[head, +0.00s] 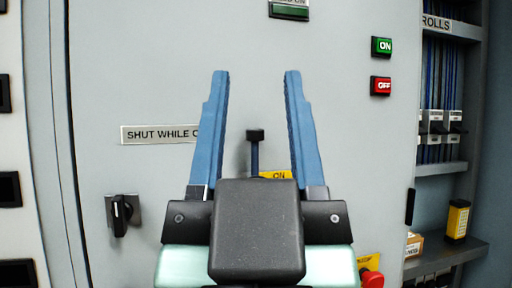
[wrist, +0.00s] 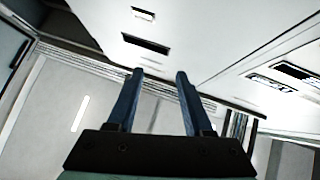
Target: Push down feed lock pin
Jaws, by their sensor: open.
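The likely feed lock pin (head: 255,152) is a dark blue rod with a black square cap, standing on the grey cabinet front in the head view. A yellow label (head: 276,174), partly hidden and reading "ON" in part, is at its lower right. My gripper (head: 256,75) is open and empty, its two blue fingers pointing up. In the picture the pin shows between the fingers, below their tips; I cannot tell the depth between them. The pin's lower end is hidden behind my gripper body. In the wrist view my open gripper (wrist: 159,74) shows nothing between its fingers, and I cannot make out the pin.
The grey cabinet door (head: 120,75) carries a "SHUT WHILE" sign (head: 158,134), a black rotary knob (head: 121,213), a green ON button (head: 381,46) and a red OFF button (head: 380,86). A red knob (head: 371,278) is at lower right. Shelves (head: 445,167) stand at the right.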

